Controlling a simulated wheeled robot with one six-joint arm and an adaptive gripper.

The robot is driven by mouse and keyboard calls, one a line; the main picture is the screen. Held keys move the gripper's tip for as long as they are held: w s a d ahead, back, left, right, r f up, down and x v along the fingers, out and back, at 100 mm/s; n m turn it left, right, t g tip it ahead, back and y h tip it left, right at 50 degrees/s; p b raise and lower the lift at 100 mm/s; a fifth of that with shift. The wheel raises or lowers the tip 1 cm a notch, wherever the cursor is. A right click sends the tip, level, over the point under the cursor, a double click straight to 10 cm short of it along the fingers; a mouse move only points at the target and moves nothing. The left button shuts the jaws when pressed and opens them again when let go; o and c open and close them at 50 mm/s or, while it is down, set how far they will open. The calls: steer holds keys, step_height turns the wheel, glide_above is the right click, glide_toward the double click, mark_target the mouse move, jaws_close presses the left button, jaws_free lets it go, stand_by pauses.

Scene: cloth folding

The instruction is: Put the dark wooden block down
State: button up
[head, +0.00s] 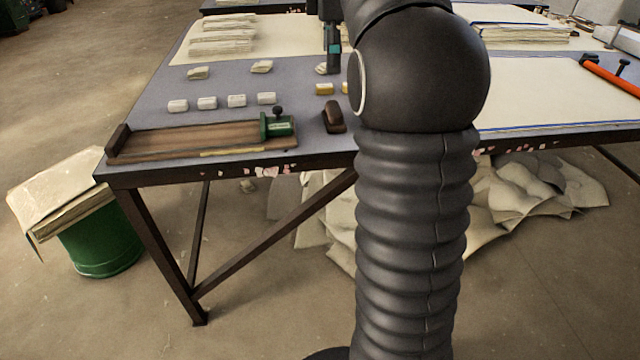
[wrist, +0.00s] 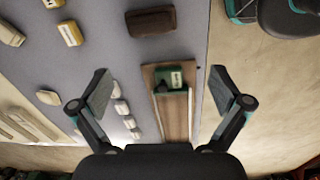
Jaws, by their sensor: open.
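The dark wooden block (head: 333,118) rests on the grey table top near its front edge, just right of a wooden board with a green-based tool. In the wrist view the dark block (wrist: 151,21) lies at the top, beyond my fingertips and apart from them. My gripper (wrist: 160,90) is open, with nothing between its spread fingers. In the head view my gripper (head: 333,66) hangs above the table, behind the block; my arm covers the area to its right.
The wooden board (head: 185,140) lies along the front edge, with the green tool (head: 278,124) at its right end. Several white blocks (head: 207,103) stand in a row behind it. Yellow blocks (head: 324,89) are behind the dark block. Cloth stacks (head: 222,40) lie farther back.

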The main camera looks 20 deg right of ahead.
steer(key=s+a+f+m+t, duration=0.35)
steer(key=s+a+m, duration=0.35)
steer(key=s+a, duration=0.5)
steer(key=s+a+f+m+t, duration=0.1)
steer(key=s+f+m, duration=0.5)
steer(key=s+f, duration=0.7)
steer(key=shift+s+a+f+m+t, duration=0.2)
steer(key=shift+s+a+m+t, duration=0.15)
steer(key=shift+s+a, duration=0.5)
steer(key=shift+w, duration=0.1)
